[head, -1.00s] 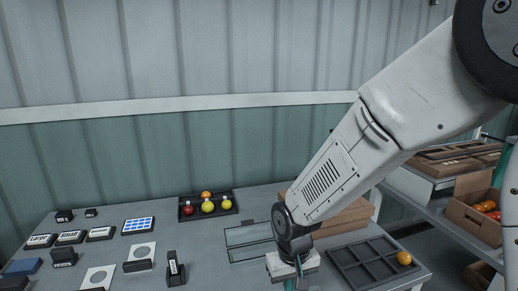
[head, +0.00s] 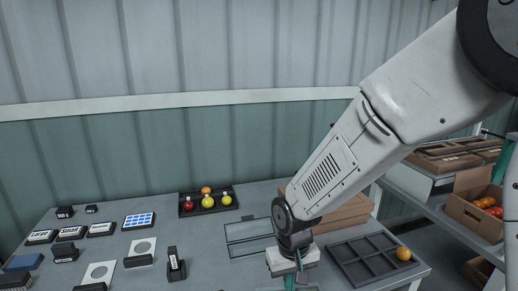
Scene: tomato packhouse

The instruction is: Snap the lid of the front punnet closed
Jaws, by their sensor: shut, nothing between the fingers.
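A flat, clear-panelled tray-like thing with a dark frame (head: 249,230), which looks like an opened punnet, lies on the table just left of my arm. I cannot tell its lid from its base for sure. A pale edge shows at the bottom of the picture beside my gripper; it may be part of a front punnet, but most of it is cut off. My gripper (head: 290,284) points down at the bottom edge, in front of and right of the clear-panelled thing. Its teal fingers are shut and hold nothing; their tips are partly cut off.
A dark tray (head: 233,209) holds several tomatoes at the back. A dark compartment tray (head: 336,255) with an orange tomato (head: 403,253) lies at right. A cardboard box (head: 343,215) stands behind my arm. Labelled blocks (head: 175,264) and cards fill the left side.

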